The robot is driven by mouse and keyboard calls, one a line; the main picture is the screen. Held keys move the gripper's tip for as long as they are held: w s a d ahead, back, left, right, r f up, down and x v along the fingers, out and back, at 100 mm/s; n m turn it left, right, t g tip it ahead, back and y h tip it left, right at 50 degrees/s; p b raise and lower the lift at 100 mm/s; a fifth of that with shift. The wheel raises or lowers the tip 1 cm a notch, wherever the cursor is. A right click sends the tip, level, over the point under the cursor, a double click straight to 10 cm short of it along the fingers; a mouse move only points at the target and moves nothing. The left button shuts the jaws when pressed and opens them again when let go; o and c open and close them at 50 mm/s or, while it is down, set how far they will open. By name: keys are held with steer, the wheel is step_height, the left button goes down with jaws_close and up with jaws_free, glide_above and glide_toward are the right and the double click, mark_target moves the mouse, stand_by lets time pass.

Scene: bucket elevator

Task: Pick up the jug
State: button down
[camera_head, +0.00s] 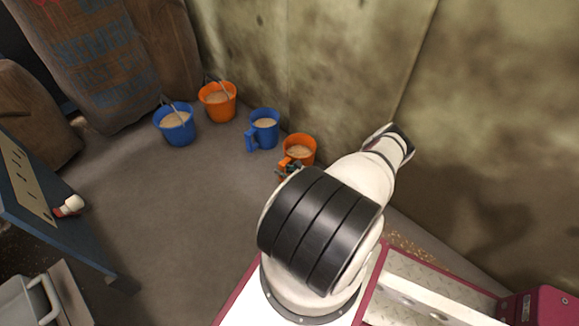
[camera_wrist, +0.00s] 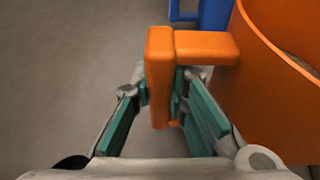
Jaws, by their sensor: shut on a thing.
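An orange jug (camera_head: 304,146) filled with a pale tan material stands on the floor near the wall, just beyond my arm. In the wrist view its orange body (camera_wrist: 268,75) fills the right side, and its handle (camera_wrist: 158,85) stands out to the left. My gripper (camera_wrist: 162,95) is shut on the handle, with one finger on each side of its upright part. In the head view my gripper (camera_head: 287,172) is mostly hidden behind my arm. A blue jug (camera_head: 262,133) stands behind and left of the orange one, also filled with tan material.
A blue bucket (camera_head: 178,132) and an orange bucket (camera_head: 221,109), both filled, stand farther left by the sacks (camera_head: 90,60). A blue table (camera_head: 60,235) is at the left. The wall (camera_head: 330,60) rises close behind the jugs. The floor (camera_head: 190,210) in the middle is clear.

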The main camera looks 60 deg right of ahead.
steer(key=shift+r, duration=0.15)
step_height(320, 180, up, 10)
steer(key=p, duration=0.6)
